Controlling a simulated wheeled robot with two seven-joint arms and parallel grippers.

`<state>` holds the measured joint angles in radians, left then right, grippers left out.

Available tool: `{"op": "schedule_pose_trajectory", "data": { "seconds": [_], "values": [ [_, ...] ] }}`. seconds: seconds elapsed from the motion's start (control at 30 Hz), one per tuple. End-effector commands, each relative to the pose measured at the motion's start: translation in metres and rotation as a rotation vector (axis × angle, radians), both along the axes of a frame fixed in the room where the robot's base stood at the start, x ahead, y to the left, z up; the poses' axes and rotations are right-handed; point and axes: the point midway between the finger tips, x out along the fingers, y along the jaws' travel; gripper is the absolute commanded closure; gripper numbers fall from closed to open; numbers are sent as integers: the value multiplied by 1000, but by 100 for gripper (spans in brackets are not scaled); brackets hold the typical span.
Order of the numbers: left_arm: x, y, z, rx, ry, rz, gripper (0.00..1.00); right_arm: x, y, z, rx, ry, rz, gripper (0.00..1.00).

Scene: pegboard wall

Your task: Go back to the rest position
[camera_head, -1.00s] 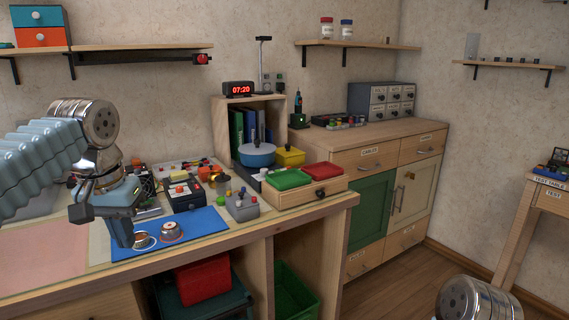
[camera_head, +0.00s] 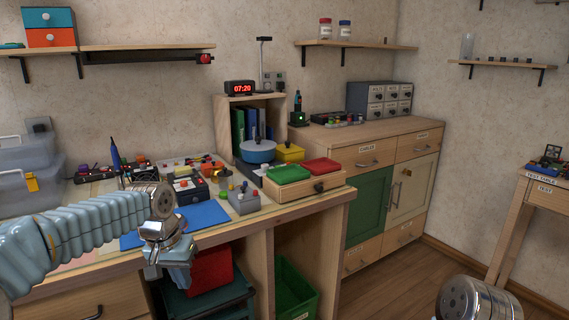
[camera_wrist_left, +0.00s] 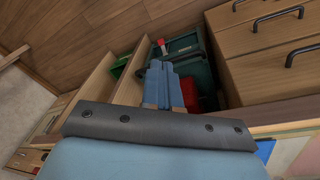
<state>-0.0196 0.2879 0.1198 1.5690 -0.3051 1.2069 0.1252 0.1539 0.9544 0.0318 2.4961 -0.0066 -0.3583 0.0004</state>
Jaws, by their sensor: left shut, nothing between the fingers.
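My left gripper (camera_head: 176,268) is in front of the workbench's front edge, beside the open shelf space under the top. Its fingers are shut with nothing between them. In the left wrist view the shut blue fingers (camera_wrist_left: 165,85) point toward the dark green box and the lower shelf. My left arm (camera_head: 85,230) comes in from the left, across the front of the bench. At the bottom right, a silver rounded joint of my right arm (camera_head: 478,300) shows. The right gripper itself is out of view.
The workbench (camera_head: 300,215) carries a blue mat (camera_head: 205,214), a green tray (camera_head: 288,174) and a red tray (camera_head: 322,166). Below are a red box (camera_head: 212,270), a dark green box (camera_head: 225,303) and a green bin (camera_head: 297,290). The wooden floor (camera_head: 395,285) at right is clear.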

Motion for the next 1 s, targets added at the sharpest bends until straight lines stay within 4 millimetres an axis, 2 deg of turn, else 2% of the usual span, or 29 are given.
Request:
{"op": "schedule_pose_trajectory", "data": {
  "seconds": [0.03, 0.07, 0.13, 0.2, 0.27, 0.3, 0.37, 0.4, 0.5, 0.6, 0.73, 0.83, 1.0],
  "values": [
    [2, -9, -29, -17, 17, -12, 100, 0, 0, 0, 0, 0, 0, 57],
    [4, -15, -47, -31, 22, -19, 100, 0, 0, 0, 0, 0, 0, 57],
    [4, -31, -95, -69, 36, -28, 100, 0, 0, 0, 0, 0, 0, 57],
    [-3, -48, -146, -113, 49, -32, 100, 0, 0, 0, 0, 0, 0, 57],
    [-14, -62, -189, -150, 60, -28, 100, 0, 0, 0, 0, 0, 0, 57],
    [-25, -71, -217, -175, 69, -19, 100, 0, 0, 0, 0, 0, 0, 57],
    [-44, -83, -257, -209, 80, 0, 100, 0, 0, 0, 0, 0, 0, 57],
    [-61, -91, -282, -229, 89, 15, 100, 0, 0, 0, 0, 0, 0, 57],
    [-107, -106, -335, -268, 107, 67, 100, 0, 0, 0, 0, 0, 0, 57],
    [-155, -114, -371, -284, 121, 119, 100, 0, 0, 0, 0, 0, 0, 57],
    [-200, -117, -393, -284, 129, 171, 100, 0, 0, 0, 0, 0, 0, 57],
    [-217, -118, -399, -279, 128, 191, 100, 0, 0, 0, 0, 0, 0, 57],
    [-222, -117, -401, -277, 124, 198, 100, 0, 0, 0, 0, 0, 0, 57]
  ]
}}
